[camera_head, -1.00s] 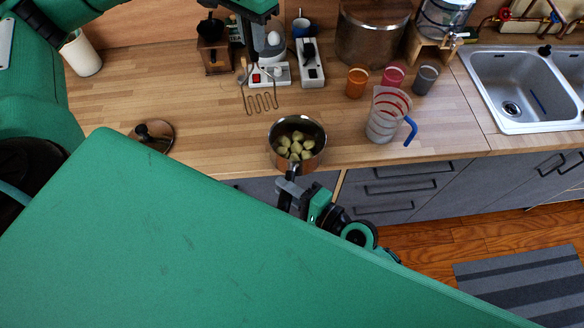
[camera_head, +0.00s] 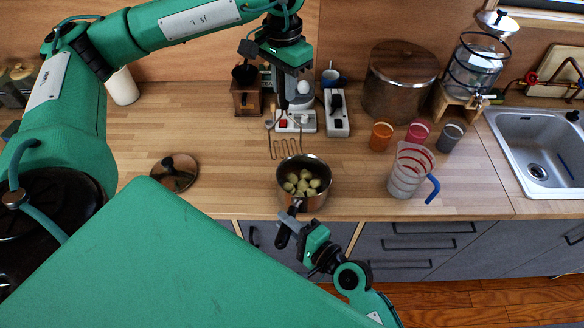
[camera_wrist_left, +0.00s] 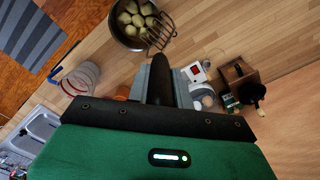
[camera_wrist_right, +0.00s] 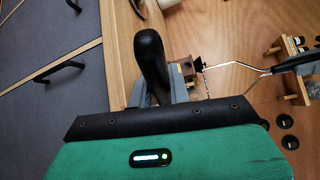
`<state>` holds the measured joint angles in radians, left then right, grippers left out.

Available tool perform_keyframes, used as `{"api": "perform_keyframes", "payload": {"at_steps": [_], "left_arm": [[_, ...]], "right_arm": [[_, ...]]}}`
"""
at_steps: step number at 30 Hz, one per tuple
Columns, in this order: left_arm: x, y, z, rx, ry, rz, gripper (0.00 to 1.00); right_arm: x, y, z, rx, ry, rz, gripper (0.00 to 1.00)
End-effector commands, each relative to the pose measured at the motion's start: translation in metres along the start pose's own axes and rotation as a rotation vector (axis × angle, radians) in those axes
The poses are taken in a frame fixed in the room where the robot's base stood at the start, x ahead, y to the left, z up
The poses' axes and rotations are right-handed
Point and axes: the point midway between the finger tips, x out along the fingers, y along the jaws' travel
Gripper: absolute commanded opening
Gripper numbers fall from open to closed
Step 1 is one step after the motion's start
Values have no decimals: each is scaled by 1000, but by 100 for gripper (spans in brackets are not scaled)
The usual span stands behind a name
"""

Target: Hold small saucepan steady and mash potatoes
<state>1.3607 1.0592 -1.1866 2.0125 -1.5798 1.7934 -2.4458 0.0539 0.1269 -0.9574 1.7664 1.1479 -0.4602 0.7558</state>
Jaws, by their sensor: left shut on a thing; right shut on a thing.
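The small saucepan (camera_head: 316,200) stands near the counter's front edge with several peeled potatoes (camera_head: 303,182) inside. My right gripper (camera_head: 288,224) is shut on its handle, which is black in the right wrist view (camera_wrist_right: 151,60). My left gripper (camera_head: 288,84) is shut on the masher's dark handle (camera_wrist_left: 158,62). The masher's zigzag wire head (camera_head: 285,149) hangs just behind and left of the pan in the head view. In the left wrist view the wire head (camera_wrist_left: 162,32) overlaps the pan's rim (camera_wrist_left: 113,30). I cannot tell its exact height above the counter.
A lid (camera_head: 174,172) lies left of the pan. A measuring jug (camera_head: 408,172) with a blue handle stands right, with several cups behind it. The sink (camera_head: 535,150) is far right.

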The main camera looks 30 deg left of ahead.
Motion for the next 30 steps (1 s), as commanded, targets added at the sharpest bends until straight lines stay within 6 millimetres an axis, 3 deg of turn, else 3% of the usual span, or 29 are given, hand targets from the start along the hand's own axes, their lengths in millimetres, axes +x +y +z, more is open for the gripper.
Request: {"api": "perform_keyframes", "payload": {"at_steps": [30], "left_arm": [[5,0,0,0,1,0,0]], "right_arm": [[53,-6,0,-6,0,-7,0]]}}
